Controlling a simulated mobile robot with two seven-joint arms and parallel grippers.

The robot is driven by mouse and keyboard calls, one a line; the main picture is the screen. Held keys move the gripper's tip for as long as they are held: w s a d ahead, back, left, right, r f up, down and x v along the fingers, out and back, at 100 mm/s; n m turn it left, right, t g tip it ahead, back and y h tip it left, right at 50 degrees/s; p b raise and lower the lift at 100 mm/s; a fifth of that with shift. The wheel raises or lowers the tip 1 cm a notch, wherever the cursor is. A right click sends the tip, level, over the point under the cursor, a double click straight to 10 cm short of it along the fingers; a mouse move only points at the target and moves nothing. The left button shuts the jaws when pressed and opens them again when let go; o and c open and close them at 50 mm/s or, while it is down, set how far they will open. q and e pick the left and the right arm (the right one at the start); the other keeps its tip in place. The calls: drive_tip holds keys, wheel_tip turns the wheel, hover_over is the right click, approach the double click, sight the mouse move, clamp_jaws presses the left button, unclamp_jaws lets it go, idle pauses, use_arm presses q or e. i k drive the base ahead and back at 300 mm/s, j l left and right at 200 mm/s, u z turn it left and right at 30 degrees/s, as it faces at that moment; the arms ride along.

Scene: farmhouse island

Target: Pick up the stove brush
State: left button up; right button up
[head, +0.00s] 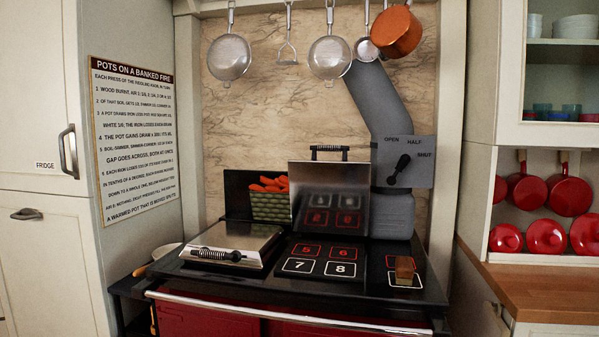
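A small brown block-shaped object (404,268), which looks like the stove brush, stands on the right part of the black stove top (432,291). It sits over a white-outlined square to the right of the numbered squares. Its bristles are too small to make out clearly. Neither of my grippers is in view.
A raised lid (330,200) stands behind the numbered plate; a closed silver lid (222,246) lies to the left. A grey flue (392,214) with a damper lever rises behind the brush. A rail (285,312) runs along the stove front. Pans (230,57) hang above. A wooden counter (535,288) is right.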

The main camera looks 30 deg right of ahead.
sight(404, 271)
drive_tip(key=z, duration=1.5)
